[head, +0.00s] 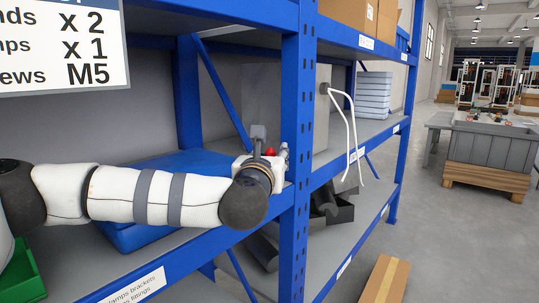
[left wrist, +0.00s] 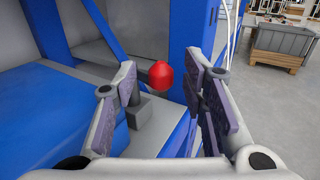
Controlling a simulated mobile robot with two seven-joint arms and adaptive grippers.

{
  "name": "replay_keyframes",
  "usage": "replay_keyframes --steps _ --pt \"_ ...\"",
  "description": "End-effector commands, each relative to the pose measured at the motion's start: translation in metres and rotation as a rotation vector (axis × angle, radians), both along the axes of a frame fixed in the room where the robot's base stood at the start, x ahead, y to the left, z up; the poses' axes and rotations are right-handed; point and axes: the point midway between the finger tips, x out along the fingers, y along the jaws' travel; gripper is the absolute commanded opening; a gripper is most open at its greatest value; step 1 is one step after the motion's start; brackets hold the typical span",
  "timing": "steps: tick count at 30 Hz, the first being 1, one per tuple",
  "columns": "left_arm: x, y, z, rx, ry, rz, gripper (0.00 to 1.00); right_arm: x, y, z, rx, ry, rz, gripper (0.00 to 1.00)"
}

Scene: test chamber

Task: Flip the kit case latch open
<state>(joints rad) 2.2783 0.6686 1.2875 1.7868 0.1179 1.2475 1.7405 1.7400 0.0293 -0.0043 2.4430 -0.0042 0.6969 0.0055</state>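A blue case (head: 190,162), which looks like the kit case, lies on the middle shelf behind my left arm; it also fills the left side of the left wrist view (left wrist: 45,115). A red knob (left wrist: 160,74), which looks like the latch handle, stands near a grey block (left wrist: 146,112). The knob also shows in the head view (head: 270,152) beside my left gripper (head: 268,160). In the left wrist view the left gripper (left wrist: 164,88) is open, with the knob framed between its fingertips. I cannot tell whether either finger touches it. My right gripper is not in view.
A blue shelf upright (head: 297,150) stands close to the right of my left gripper. A grey box with a white cable (head: 352,130) is in the neighbouring bay. A green bin (head: 22,275) is at the lower left. The aisle floor (head: 430,240) is mostly clear.

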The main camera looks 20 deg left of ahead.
Motion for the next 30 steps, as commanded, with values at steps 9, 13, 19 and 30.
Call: replay_keyframes --steps 9,13,19,30 --pt "0.002 0.0 0.0 0.001 0.0 0.0 0.28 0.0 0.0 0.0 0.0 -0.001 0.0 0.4" --pt "0.002 0.0 0.0 0.001 0.0 0.0 0.0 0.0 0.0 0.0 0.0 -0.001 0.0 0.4" --pt "0.004 -0.002 -0.001 0.002 0.0 0.019 0.0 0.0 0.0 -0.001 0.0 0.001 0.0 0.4" --pt "0.017 -0.011 -0.002 0.001 0.001 0.285 0.0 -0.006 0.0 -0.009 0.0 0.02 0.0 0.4"
